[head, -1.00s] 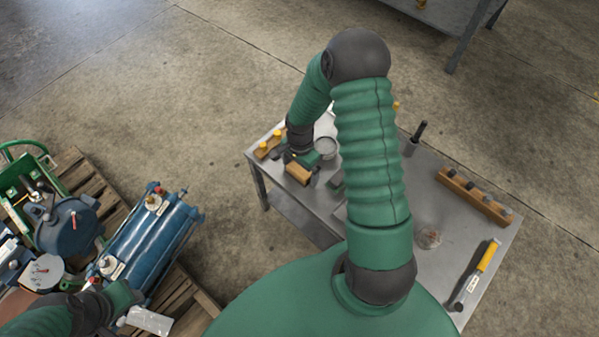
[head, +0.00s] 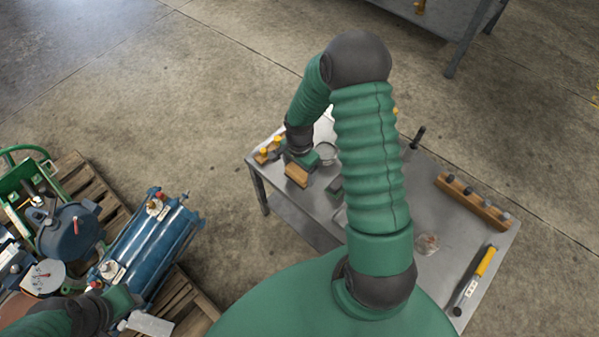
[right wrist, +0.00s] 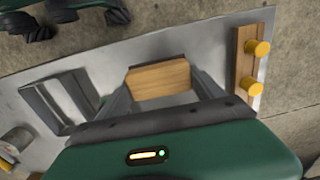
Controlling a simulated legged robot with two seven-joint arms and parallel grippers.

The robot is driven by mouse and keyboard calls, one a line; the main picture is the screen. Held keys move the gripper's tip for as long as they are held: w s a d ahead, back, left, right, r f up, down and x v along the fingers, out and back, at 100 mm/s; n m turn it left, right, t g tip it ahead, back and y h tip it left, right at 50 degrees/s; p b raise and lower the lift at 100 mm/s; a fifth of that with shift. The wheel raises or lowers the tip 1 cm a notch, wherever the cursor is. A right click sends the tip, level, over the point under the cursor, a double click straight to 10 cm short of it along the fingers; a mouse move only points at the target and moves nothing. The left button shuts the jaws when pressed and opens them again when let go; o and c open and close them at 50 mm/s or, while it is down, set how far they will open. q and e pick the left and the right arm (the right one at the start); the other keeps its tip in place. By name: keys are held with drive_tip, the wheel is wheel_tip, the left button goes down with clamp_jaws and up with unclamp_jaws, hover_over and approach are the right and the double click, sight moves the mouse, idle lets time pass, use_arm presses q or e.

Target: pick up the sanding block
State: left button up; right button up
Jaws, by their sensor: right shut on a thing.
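The sanding block (head: 296,174) is a small block with a wooden face, near the left end of the metal table. In the right wrist view the sanding block (right wrist: 158,80) sits between both fingers of my right gripper (right wrist: 160,88), which is shut on it. In the head view my right gripper (head: 300,168) is partly hidden by its wrist. Whether the block touches the tabletop is hard to tell. My left arm comes in at the lower left; its gripper (head: 128,306) is over the pallet goods, and its fingers do not show clearly.
A blue machine (head: 150,240) lies on a pallet at left.

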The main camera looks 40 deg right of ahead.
drive_tip(key=s+a+r+p, duration=0.2)
drive_tip(key=s+a, duration=0.9)
drive_tip(key=shift+a+r, duration=0.25)
drive_tip(key=shift+a, duration=0.15)
